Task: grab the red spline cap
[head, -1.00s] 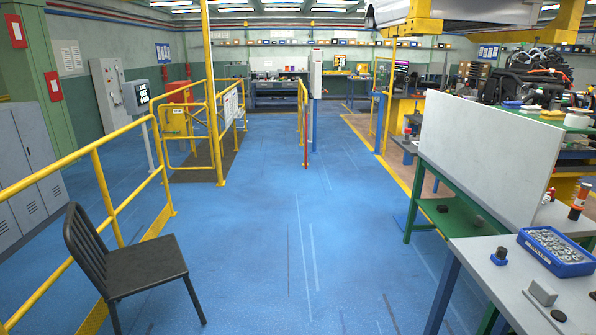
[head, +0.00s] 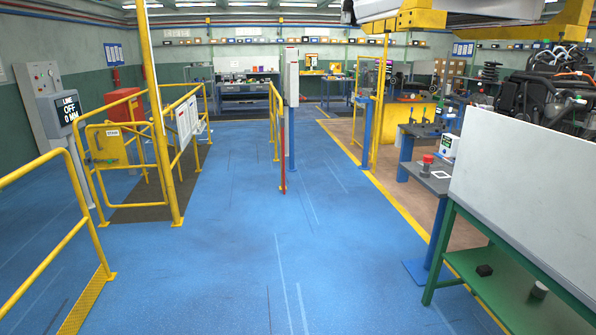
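A small red-topped piece (head: 427,164) stands on a grey bench (head: 425,178) at the right, beyond the white board. It is too small to tell whether it is the red spline cap. A white square outline (head: 440,175) lies on the bench beside it. My gripper is not in view.
Blue floor (head: 240,240) is open ahead. Yellow railings (head: 60,225) stand at the left, and a red-and-blue post (head: 287,140) stands mid-aisle. A white board (head: 525,190) above a green table (head: 490,275) blocks the near right. A white device (head: 447,146) stands behind the red piece.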

